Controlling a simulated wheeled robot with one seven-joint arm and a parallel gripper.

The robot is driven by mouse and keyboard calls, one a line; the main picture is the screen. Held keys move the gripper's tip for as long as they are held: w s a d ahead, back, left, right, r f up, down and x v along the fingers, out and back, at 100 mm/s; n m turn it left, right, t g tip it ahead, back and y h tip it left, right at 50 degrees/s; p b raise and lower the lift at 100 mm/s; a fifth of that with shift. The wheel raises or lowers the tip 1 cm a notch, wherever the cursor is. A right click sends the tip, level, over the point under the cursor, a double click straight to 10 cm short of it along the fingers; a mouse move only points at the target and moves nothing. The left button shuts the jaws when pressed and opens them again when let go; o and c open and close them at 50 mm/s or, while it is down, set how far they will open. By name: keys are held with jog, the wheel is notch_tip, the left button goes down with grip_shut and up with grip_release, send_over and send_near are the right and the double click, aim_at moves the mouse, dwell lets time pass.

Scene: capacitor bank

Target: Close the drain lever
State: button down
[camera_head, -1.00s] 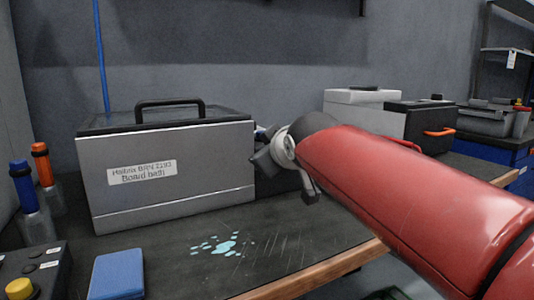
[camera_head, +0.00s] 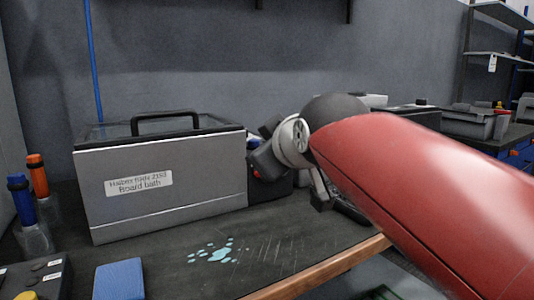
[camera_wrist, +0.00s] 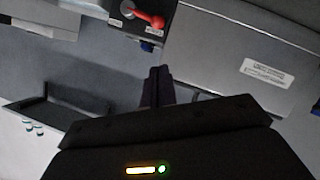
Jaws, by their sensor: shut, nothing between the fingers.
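The drain lever (camera_wrist: 148,17) is a red handle on a dark panel (camera_wrist: 122,14) with small white labels, at the top of the wrist view. The lever lies slanted, its pivot to the left. My gripper (camera_wrist: 158,75) is shut and empty in the wrist view, with its dark fingertips below the lever in the picture and apart from it. In the head view the grey board bath (camera_head: 160,187) stands on the bench, with my arm to its right.
The dark bench (camera_head: 175,265) has a blue splash (camera_head: 220,252) in front of the bath. A blue pad (camera_head: 119,279), a button box (camera_head: 38,279) and two bottles stand at the left. A black open tray (camera_wrist: 55,105) shows in the wrist view.

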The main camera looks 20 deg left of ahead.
jog(key=shift+v, duration=1.15)
jog(key=s+d+f+m+g+h+p, duration=0.1)
jog(key=s+d+f+m+h+p, duration=0.25)
jog(key=d, duration=0.55)
jog(key=d+f+m+g+h+p, duration=0.1)
jog(key=d+f+m+h+p, duration=0.2)
jog(key=d+f, duration=0.55)
jog(key=s+d+f+m+g+h+p, duration=0.1)
jog(key=s+d+f+m+g+h, duration=0.1)
jog(key=s+d+f+m, duration=0.5)
jog(key=s+d+f+g, duration=0.1)
jog(key=s+d+f, duration=0.3)
jog(key=d, duration=0.1)
jog(key=shift+d, duration=0.35)
jog(key=shift+s+a, duration=0.1)
